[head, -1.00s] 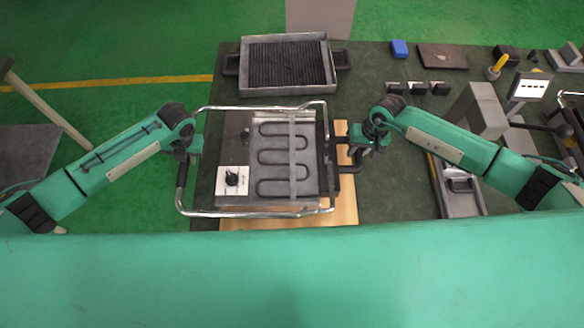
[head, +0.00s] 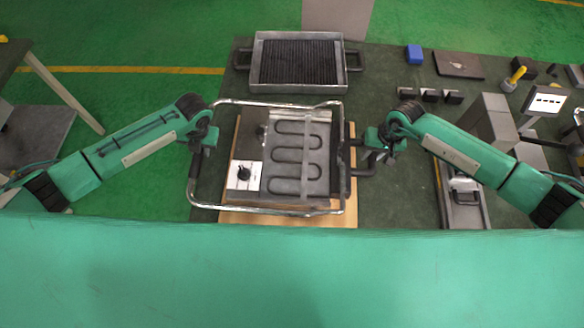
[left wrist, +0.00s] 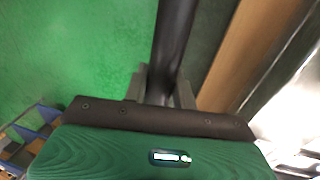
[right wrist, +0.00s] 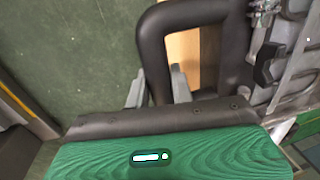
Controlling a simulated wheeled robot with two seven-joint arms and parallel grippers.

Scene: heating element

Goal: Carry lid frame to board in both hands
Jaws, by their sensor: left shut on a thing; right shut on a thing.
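The lid frame (head: 270,211) is a chrome tube rectangle with black side handles. In the head view it lies over the grey plate with the dark looped heating element (head: 298,155). The wooden board (head: 228,216) shows beneath, along the near edge and both sides. My left gripper (head: 197,148) is shut on the left black handle, a dark bar between its fingers (left wrist: 166,85) in the left wrist view. My right gripper (head: 373,150) is shut on the right handle, a black loop (right wrist: 190,14) in the right wrist view. The gap between frame and board is unclear.
A ribbed grill tray (head: 300,88) stands behind on the dark green table (head: 400,205). A blue block (head: 414,54), small black blocks, a yellow-handled tool (head: 515,76) and a grey machine are at the right. A metal tray lies below my right forearm.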

